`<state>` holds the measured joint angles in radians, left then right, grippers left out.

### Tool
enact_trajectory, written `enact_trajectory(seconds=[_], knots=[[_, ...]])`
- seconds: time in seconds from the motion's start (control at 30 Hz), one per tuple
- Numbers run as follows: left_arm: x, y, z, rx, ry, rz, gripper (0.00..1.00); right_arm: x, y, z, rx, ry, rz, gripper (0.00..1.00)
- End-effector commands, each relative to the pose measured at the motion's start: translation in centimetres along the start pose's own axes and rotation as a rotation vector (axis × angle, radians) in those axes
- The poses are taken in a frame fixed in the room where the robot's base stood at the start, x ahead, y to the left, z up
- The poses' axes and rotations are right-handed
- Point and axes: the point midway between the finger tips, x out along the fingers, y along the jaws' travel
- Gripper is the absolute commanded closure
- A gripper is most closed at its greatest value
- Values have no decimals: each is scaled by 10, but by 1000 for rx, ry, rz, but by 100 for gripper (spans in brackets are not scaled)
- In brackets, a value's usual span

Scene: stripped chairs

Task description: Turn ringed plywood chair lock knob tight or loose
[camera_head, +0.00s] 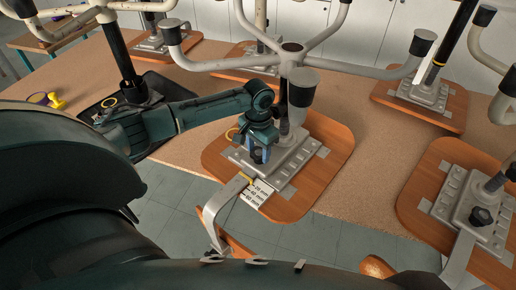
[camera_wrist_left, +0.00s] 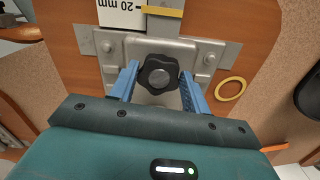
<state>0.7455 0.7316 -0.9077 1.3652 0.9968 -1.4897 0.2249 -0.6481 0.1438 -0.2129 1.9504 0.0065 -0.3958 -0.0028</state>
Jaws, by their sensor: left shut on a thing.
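The plywood chair seat (camera_head: 222,157) lies upturned on the bench, with a grey metal mechanism plate (camera_head: 290,158) and a yellow ring (camera_head: 232,133) lying flat on the wood. The ring also shows in the left wrist view (camera_wrist_left: 230,89), right of the knob. The black lobed lock knob (camera_wrist_left: 158,72) sits at the plate's edge. My left gripper (camera_head: 260,153) reaches it from the left; its blue fingers (camera_wrist_left: 159,78) stand on both sides of the knob and are shut on it. In the head view the gripper hides the knob. My right gripper is out of view.
A white scale card (camera_head: 258,193) marked in mm lies by the plate, beside a bent metal lever (camera_head: 222,203). A chair base with legs (camera_head: 291,62) spreads above the gripper. Another plywood chair (camera_head: 440,172) stands right; a black seat (camera_head: 152,82) lies left.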

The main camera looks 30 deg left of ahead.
Motion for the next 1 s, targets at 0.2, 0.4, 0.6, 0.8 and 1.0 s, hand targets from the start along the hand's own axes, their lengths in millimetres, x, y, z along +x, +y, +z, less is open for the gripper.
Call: enact_trajectory(seconds=[0.2,0.4,0.6,0.8,1.0], knots=[[-1,1,-1,-209,2,2,76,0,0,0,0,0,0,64],[-1,2,-1,-399,2,2,76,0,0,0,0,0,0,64],[-1,3,-1,-586,1,2,76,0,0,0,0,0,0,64],[-1,3,-2,-753,2,1,76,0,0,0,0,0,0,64],[-1,3,-2,-877,3,1,76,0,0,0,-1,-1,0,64]])
